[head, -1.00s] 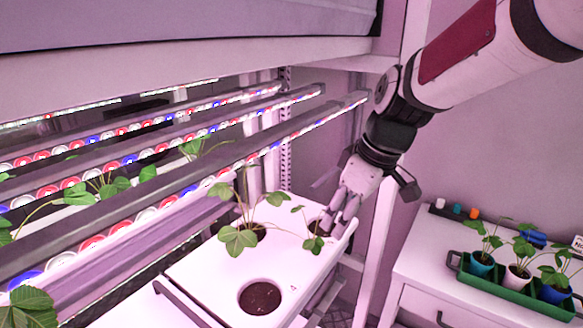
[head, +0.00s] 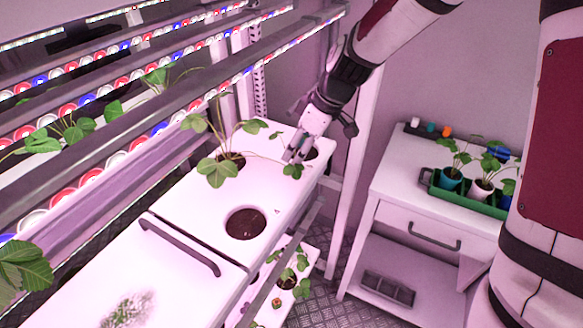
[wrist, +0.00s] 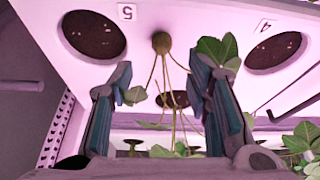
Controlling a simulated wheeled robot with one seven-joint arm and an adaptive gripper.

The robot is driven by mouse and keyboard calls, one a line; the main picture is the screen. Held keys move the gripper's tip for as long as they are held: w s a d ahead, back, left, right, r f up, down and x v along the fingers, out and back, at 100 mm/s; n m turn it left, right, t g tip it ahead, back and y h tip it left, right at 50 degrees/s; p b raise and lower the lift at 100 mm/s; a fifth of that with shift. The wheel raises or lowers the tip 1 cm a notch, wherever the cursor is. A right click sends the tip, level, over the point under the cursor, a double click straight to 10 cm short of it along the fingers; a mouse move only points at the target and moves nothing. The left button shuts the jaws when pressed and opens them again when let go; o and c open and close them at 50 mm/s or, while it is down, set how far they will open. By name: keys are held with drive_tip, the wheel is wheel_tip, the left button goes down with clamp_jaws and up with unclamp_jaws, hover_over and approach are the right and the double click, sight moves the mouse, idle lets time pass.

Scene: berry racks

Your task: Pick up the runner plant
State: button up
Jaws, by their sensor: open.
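The runner plant (head: 292,170) is a small leafy plantlet at the far end of the white trough (head: 275,215). In the wrist view a small brown ball-like base (wrist: 160,42) with thin stems (wrist: 172,100) shows between the fingers. My gripper (head: 294,158) points down over the plantlet, fingers apart on either side (wrist: 162,65). Contact with the stems is unclear. The larger mother plant (head: 215,150) stands in the hole to the left.
Empty soil holes (head: 245,223) lie in the trough, some with number labels (wrist: 127,13). Light bars (head: 215,85) run above at left. A cabinet (head: 400,200) at right bears a green tray (head: 460,198) of potted plants. More plants (head: 290,275) sit on a lower shelf.

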sight(291, 169)
drive_tip(key=shift+p+x, duration=0.45)
drive_tip(key=shift+x, duration=2.2)
drive_tip(key=shift+s+d, duration=0.15)
drive_tip(key=shift+s, duration=0.05)
drive_tip(key=c, duration=0.8)
